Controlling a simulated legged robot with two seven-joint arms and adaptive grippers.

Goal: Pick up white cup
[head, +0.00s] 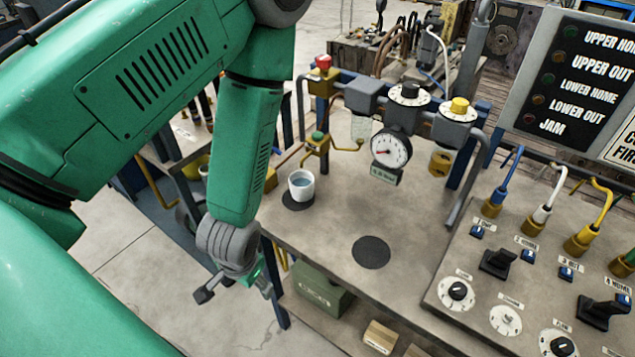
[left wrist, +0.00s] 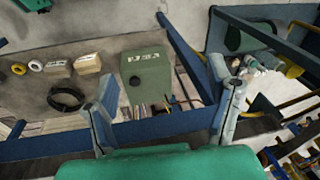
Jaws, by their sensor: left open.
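The white cup (head: 301,186) stands upright on a dark round mat (head: 297,201) near the table's left edge in the head view. It holds a bluish liquid. I do not see the cup in the left wrist view. My left gripper (head: 236,289) hangs beside the table's left edge, below and left of the cup in the picture and apart from it. Its fingers are spread and empty, as the left wrist view (left wrist: 164,78) also shows. My right gripper is not in view.
A bare dark mat (head: 371,252) lies on the clear middle of the table. A pipe stand with a gauge (head: 391,149) rises behind. A switch panel (head: 530,285) is at right. A green box (head: 318,290) sits on the lower shelf. Blue frame bars (left wrist: 180,50) run near the fingers.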

